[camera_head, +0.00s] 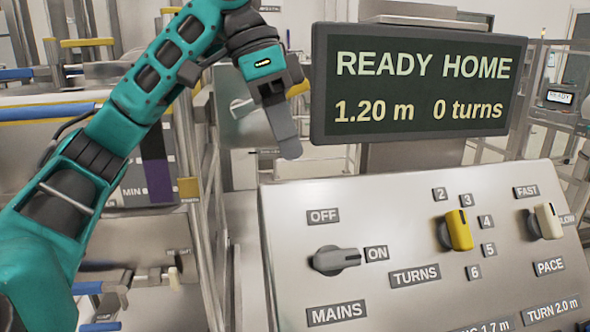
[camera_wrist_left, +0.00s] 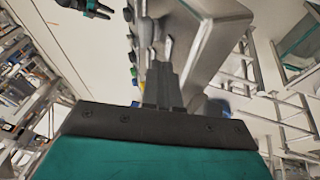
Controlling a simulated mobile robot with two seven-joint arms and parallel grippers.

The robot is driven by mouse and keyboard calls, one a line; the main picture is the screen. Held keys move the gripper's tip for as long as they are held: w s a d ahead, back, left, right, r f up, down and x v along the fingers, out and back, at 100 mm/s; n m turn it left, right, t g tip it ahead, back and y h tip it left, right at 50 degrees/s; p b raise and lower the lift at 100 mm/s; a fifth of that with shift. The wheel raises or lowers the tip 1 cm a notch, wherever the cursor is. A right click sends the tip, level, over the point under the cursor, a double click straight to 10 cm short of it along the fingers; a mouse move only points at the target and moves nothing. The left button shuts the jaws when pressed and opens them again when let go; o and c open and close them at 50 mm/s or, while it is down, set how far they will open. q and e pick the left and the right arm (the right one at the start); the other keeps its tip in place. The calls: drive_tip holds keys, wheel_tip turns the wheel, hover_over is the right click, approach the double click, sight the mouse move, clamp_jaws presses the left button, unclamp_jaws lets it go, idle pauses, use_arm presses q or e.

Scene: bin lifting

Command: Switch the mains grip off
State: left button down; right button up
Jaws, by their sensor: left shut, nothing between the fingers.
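The mains grip (camera_head: 337,260) is a grey knob at the lower left of the sloped metal panel (camera_head: 385,195). Its pointer is turned right, towards the ON label (camera_head: 376,253). The OFF label (camera_head: 323,216) is above it, and the MAINS label (camera_head: 336,313) is below it. My left gripper (camera_head: 289,148) is shut and empty, above the panel's upper left corner and apart from the grip. Its closed fingers also show in the left wrist view (camera_wrist_left: 163,78). A small dark gripper (camera_wrist_left: 90,8) at that view's top edge seems to be my right one; its jaws are too small to judge.
A display (camera_head: 418,85) above the panel reads READY HOME, 1.20 m, 0 turns. A yellow TURNS knob (camera_head: 459,230) and a cream PACE knob (camera_head: 548,221) sit to the right of the grip. Metal frames and rails crowd the left side.

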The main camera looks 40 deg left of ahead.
use_arm(q)
drive_tip(key=b, duration=0.3)
approach(312, 257)
drive_tip(key=w, duration=0.3)
drive_tip(key=shift+w+d+f, duration=0.1)
drive_tip(key=shift+f, duration=0.05)
drive_tip(key=f, duration=0.1)
drive_tip(key=d+f+b, duration=0.1)
drive_tip(key=s+d+f, duration=0.1)
drive_tip(key=f, duration=0.1)
drive_tip(key=shift+d+b, duration=0.15)
drive_tip(key=shift+b, duration=0.15)
drive_tip(key=shift+s+d+f, duration=0.25)
drive_tip(key=shift+d+f, duration=0.1)
drive_tip(key=shift+f, duration=0.05)
use_arm(e)
drive_tip(key=shift+w+a+f+y, duration=0.15)
drive_tip(key=shift+w+a+f, duration=0.1)
drive_tip(key=shift+f, duration=0.3)
drive_tip(key=shift+w+a+f+y, duration=0.15)
drive_tip(key=shift+a+f, duration=0.1)
drive_tip(key=shift+f, duration=0.3)
drive_tip(key=shift+w+a+f+y, duration=0.1)
drive_tip(key=shift+w+a+f, duration=0.15)
drive_tip(key=shift+f, duration=0.3)
drive_tip(key=shift+s, duration=0.1)
